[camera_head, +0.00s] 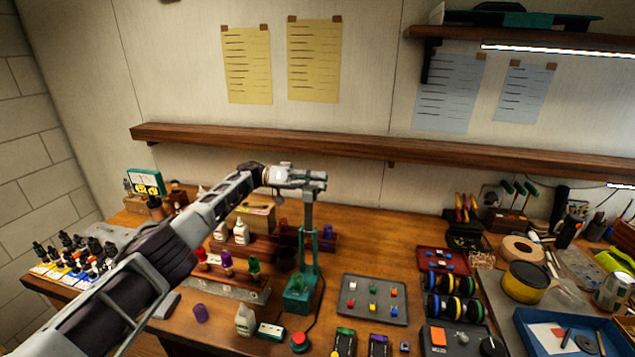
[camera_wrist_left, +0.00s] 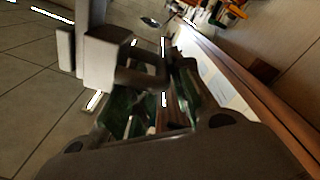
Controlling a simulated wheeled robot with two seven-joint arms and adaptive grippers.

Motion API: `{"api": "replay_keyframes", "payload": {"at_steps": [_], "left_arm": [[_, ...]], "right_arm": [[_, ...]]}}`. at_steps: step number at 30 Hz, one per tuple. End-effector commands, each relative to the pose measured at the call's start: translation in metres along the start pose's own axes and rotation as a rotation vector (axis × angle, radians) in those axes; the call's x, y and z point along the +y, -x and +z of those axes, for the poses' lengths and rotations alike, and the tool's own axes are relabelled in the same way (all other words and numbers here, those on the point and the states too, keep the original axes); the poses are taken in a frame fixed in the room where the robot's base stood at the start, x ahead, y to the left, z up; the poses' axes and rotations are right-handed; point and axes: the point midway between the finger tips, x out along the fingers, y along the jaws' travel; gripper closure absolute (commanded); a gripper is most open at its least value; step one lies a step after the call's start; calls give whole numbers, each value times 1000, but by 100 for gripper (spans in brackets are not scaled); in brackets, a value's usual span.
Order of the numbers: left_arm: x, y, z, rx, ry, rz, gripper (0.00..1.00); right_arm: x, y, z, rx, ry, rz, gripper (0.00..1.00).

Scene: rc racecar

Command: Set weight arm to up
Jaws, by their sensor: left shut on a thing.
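A green test stand (camera_head: 298,298) stands upright on the wooden bench, near the middle of the head view, with a grey post rising from it. The grey weight arm (camera_head: 313,180) is at the top of this post and looks raised and about level. My left arm comes in from the left, and my left gripper (camera_head: 284,173) is at the top of the post, shut on the weight arm. In the left wrist view, the grey weight arm (camera_wrist_left: 100,62) shows close up at the dark fingers, blurred. The exact contact is partly hidden. My right gripper is not in view.
A grey tray (camera_head: 373,314) with small coloured blocks lies right of the stand. Bottles and coloured parts stand in a wooden rack (camera_head: 262,245) behind and left. A red button (camera_head: 299,341) is at the front. A wooden shelf (camera_head: 390,152) runs along the wall behind.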

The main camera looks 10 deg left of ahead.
Motion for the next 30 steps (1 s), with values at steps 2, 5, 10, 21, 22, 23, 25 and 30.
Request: {"api": "replay_keyframes", "payload": {"at_steps": [2, 5, 10, 21, 22, 23, 25, 30], "left_arm": [[-16, 1, 25, -32, 24, -20, 100], [-15, 1, 25, -32, 24, -19, 100], [-15, 1, 25, -33, 25, -18, 68], [-14, 1, 24, -33, 24, -17, 68], [-14, 1, 24, -33, 24, -17, 68], [-13, 1, 23, -33, 24, -17, 68], [-11, 1, 20, -32, 23, -17, 68], [-2, 1, 9, -30, 20, -17, 68]], "right_arm": [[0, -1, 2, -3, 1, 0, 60], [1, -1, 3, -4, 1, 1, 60], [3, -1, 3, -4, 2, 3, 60], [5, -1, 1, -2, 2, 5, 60], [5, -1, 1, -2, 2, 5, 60], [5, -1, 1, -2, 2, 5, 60], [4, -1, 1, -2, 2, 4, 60], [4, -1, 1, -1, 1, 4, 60]]}}
